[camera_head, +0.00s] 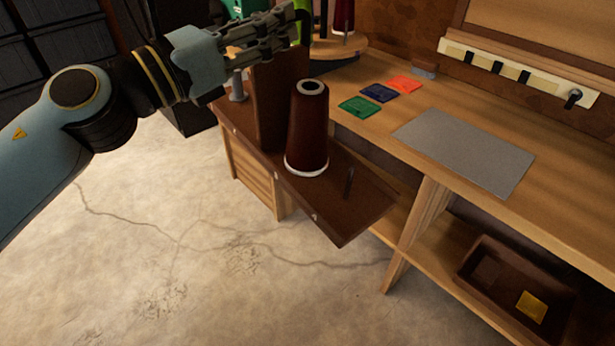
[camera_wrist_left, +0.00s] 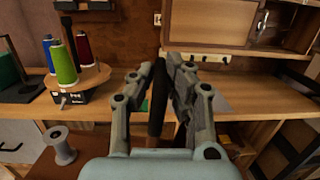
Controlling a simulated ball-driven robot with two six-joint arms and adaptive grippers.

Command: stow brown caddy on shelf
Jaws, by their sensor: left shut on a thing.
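The brown caddy (camera_head: 345,205) is a flat dark board with a tall upright panel (camera_head: 280,105). A maroon cone of thread (camera_head: 307,130) stands on it, beside a short bare peg (camera_head: 349,183). A grey spool (camera_head: 237,88) appears to stand at its far end; it also shows in the left wrist view (camera_wrist_left: 60,147). My left gripper (camera_head: 285,28) is shut at the top of the panel. In the left wrist view a dark bar (camera_wrist_left: 158,95) lies between the fingers. The caddy hangs tilted in front of the bench. The lower shelf (camera_head: 425,255) runs under the bench top. My right gripper is not in view.
The bench top (camera_head: 455,110) holds red, blue and green swatches (camera_head: 360,106) and a grey mat (camera_head: 465,150). A brown tray (camera_head: 475,285) with a yellow card fills the right of the lower shelf. A wooden leg (camera_head: 415,230) stands near the caddy. A thread stand (camera_wrist_left: 85,80) is at left.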

